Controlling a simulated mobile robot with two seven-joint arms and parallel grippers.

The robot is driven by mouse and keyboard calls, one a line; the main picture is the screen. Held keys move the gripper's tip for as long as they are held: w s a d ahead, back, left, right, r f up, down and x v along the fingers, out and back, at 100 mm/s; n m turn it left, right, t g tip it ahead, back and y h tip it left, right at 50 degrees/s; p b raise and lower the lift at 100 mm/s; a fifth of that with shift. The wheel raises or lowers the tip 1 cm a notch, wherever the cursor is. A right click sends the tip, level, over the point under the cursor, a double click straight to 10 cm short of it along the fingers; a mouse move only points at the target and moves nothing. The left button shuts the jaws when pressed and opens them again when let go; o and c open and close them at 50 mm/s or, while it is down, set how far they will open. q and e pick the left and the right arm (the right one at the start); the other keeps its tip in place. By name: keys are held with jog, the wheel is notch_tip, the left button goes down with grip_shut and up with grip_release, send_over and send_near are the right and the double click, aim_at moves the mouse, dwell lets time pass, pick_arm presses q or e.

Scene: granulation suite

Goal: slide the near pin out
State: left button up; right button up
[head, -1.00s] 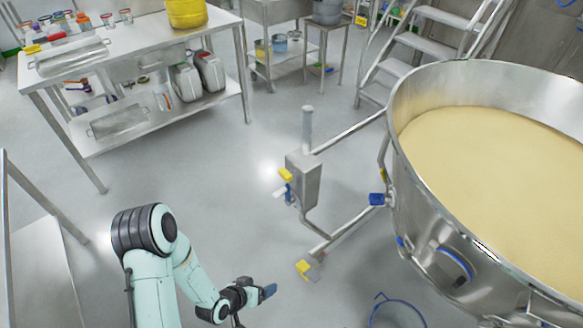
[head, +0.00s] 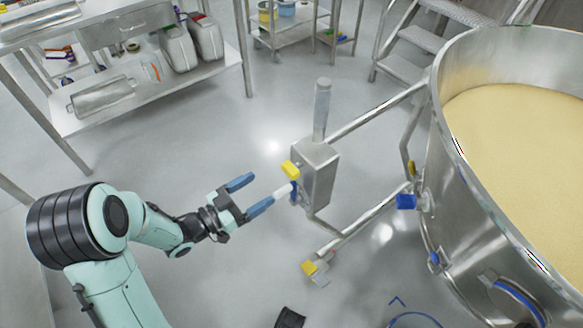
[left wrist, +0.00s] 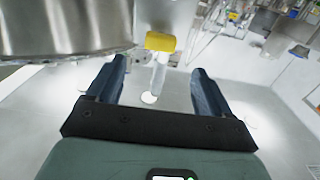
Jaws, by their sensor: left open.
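A short white pin-like piece (head: 283,191) with a blue part at its inner end sticks out from the side of the steel box (head: 318,176) by the large bowl. A yellow tab (head: 290,169) sits just above it. My left gripper (head: 251,194) is open and empty, its blue fingers pointing at the white piece from the left. In the left wrist view the white piece (left wrist: 157,76) shows between the two open fingers (left wrist: 155,82), below the yellow tab (left wrist: 160,42). I cannot tell whether a finger touches it. My right gripper is not in view.
The large steel bowl (head: 470,225) of pale powder fills the right side. A steel foot with a yellow piece (head: 309,267) lies low in front of the box. A steel table with a lower shelf (head: 85,122) stands at the upper left.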

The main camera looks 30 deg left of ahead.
aim_at(287, 173)
pick_arm(q)
jog(key=x, duration=0.4)
jog(key=shift+f+b, duration=0.1)
jog(key=shift+b, duration=0.2)
jog(key=b+x, duration=0.1)
jog(key=x, duration=0.5)
jog(key=shift+w+d, duration=0.2)
jog(key=shift+w, duration=0.4)
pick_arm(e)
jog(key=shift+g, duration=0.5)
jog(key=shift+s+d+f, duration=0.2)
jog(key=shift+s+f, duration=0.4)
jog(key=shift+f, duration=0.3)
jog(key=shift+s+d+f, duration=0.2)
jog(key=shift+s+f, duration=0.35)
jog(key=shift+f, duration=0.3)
